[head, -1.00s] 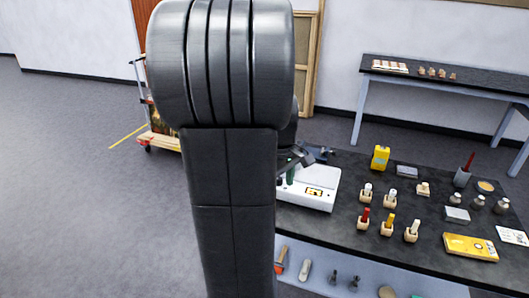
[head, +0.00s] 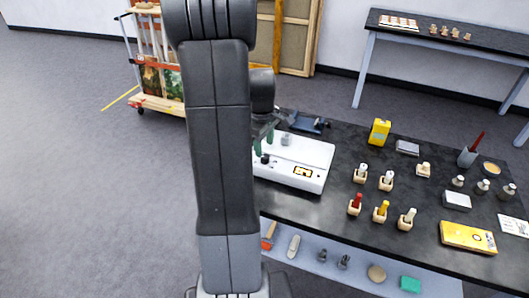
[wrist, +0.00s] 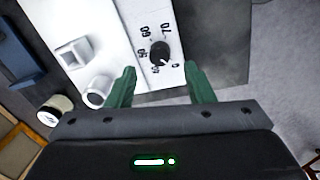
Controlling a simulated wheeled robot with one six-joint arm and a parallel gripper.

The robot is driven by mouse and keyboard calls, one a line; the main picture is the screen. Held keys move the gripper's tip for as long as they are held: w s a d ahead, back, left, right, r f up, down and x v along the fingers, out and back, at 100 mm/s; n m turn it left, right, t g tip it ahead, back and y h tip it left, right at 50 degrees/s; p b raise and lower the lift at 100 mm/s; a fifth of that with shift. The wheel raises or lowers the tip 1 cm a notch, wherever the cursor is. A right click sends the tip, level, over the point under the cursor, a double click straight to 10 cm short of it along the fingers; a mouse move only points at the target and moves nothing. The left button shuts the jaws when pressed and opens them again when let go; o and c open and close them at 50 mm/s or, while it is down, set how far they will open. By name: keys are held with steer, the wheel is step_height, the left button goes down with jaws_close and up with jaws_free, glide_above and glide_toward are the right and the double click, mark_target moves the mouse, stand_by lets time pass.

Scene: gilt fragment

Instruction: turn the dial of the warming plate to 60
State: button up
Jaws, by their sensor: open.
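The warming plate (head: 318,157) is a white box on the near left part of the dark table in the head view. Its black round dial (wrist: 160,53) shows in the wrist view, with printed numbers around it, 60 and 70 among them. The mark the dial points to is too small to read surely. My gripper (wrist: 160,80) is open and empty, its green fingers on either side of the dial's line, apart from the knob. In the head view my gripper (head: 264,142) is over the plate's left end, partly hidden by my arm.
A yellow bottle (head: 379,132), several small wooden blocks with coloured stoppers, and a yellow box (head: 468,237) stand to the right on the table. A blue tool (head: 308,123) lies behind the plate.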

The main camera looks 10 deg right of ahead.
mark_target(265, 156)
steer(key=shift+w+d+f, duration=0.15)
steer(key=shift+f, duration=2.25)
steer(key=c, duration=1)
